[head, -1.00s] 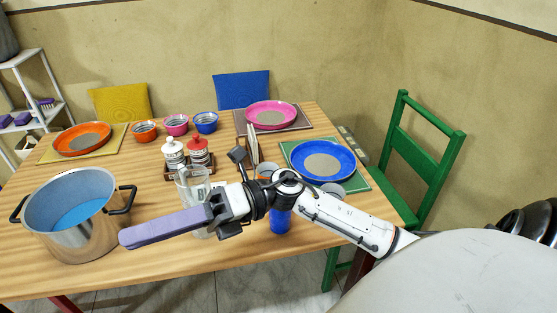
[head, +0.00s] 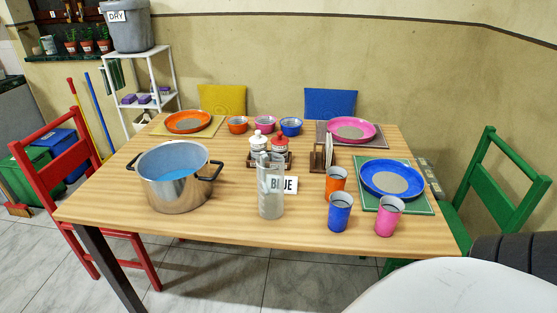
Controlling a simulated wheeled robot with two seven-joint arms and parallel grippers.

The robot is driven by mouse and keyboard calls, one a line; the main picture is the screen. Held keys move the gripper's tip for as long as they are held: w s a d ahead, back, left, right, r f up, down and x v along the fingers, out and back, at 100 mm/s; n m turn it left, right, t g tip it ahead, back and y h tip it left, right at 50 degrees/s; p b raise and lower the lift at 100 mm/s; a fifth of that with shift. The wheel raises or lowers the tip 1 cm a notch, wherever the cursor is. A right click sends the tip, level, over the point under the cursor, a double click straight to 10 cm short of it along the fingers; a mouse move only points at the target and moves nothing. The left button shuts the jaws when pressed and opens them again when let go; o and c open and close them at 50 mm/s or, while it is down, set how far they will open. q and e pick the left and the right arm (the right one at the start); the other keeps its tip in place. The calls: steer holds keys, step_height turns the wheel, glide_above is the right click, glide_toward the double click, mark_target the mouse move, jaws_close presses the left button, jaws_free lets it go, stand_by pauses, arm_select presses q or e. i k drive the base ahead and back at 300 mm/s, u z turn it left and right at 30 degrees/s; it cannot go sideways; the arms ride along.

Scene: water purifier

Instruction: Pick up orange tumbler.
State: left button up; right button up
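The orange tumbler (head: 335,183) stands upright on the wooden table, right of the middle, just behind a blue tumbler (head: 340,213). The blue tumbler hides part of its lower side. A pink tumbler (head: 389,216) stands to the right, near the front edge. Neither of my grippers shows in the head view now.
A clear pitcher (head: 271,190) and a "BLUE" card (head: 290,185) stand left of the tumblers. A napkin holder (head: 322,158) is behind the orange tumbler, and a blue plate (head: 391,179) is to its right. A large pot (head: 172,178) stands at left.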

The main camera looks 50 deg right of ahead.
mark_target(335, 186)
steer(key=u, duration=0.25)
steer(key=i, duration=0.8)
steer(key=z, duration=2.3)
